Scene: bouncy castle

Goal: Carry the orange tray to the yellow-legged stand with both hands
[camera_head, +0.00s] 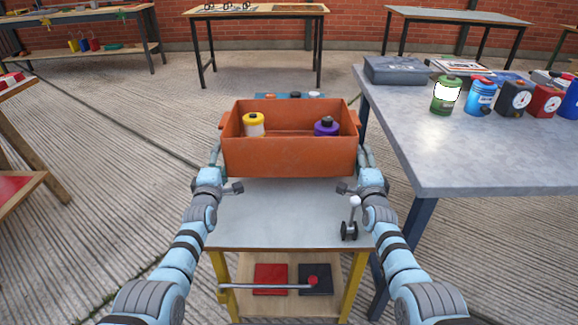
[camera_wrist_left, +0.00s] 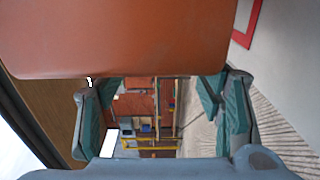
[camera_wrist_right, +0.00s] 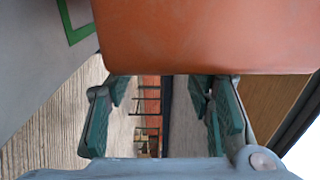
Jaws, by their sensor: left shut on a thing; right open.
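The orange tray (camera_head: 290,157) is an open box with side handles, level in front of me at the far part of the yellow-legged stand. It holds a yellow-topped canister (camera_head: 253,125) and a purple canister (camera_head: 325,127). The stand's grey top (camera_head: 285,215) shows nearer me; I cannot tell whether the tray touches it. My left gripper (camera_head: 216,154) is at the tray's left side, shut on it; its fingers (camera_wrist_left: 160,110) show below the tray wall. My right gripper (camera_head: 365,154) is open at the right side; its fingers (camera_wrist_right: 165,110) are apart. The tray partly hides both grip points.
A small lever (camera_head: 350,220) stands at the stand's near right. A lower shelf (camera_head: 285,305) holds a red and a black square. A grey table (camera_head: 460,155) with several canisters is close on the right. A wooden frame (camera_head: 30,150) stands at left; other benches are behind.

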